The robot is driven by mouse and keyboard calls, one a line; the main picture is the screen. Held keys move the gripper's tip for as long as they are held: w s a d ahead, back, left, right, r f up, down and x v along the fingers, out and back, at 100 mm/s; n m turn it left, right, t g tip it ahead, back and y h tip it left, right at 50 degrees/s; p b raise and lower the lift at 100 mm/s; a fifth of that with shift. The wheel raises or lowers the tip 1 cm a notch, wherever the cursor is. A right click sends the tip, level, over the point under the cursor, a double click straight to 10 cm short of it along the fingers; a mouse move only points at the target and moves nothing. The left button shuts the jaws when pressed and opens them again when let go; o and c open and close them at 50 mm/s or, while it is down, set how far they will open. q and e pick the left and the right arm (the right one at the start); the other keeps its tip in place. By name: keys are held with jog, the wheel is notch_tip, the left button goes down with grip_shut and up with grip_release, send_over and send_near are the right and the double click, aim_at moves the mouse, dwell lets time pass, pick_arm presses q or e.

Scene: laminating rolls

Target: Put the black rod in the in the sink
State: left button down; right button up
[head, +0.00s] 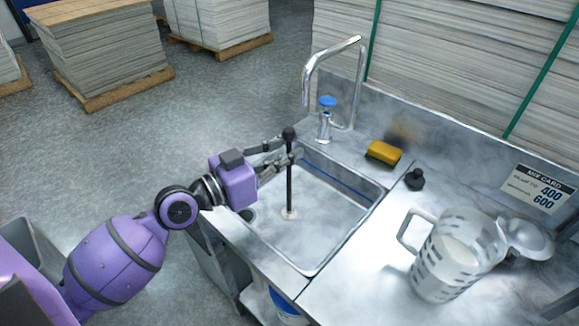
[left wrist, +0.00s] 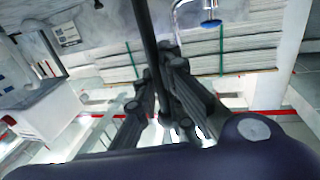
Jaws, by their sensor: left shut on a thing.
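The black rod (head: 289,180) is a thin dark stick with a round knob on top. It stands nearly upright over the sink basin (head: 325,220), its lower end near the drain; I cannot tell whether it touches the bottom. My left gripper (head: 288,155) is shut on the rod just below the knob, reaching in over the basin's left side. In the left wrist view the rod (left wrist: 147,40) runs up from between the fingers (left wrist: 165,85). My right gripper is not in view.
A tall chrome faucet (head: 357,80) with a blue knob (head: 327,102) stands behind the basin. A yellow sponge (head: 383,152), a black stopper (head: 414,179) and a clear pitcher (head: 450,260) with a handle are on the counter to the right. Stacked sheets on pallets (head: 100,50) stand behind.

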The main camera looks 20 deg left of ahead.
aim_at(289, 165)
pick_arm(q)
jog(key=f, duration=0.2)
jog(key=f+b, duration=0.1)
jog(key=shift+w+a+f, duration=0.1)
jog(key=shift+w+f, duration=0.25)
jog(key=shift+f, duration=0.2)
jog(key=c, duration=1.9)
grip_release()
jog(key=shift+o, duration=0.2)
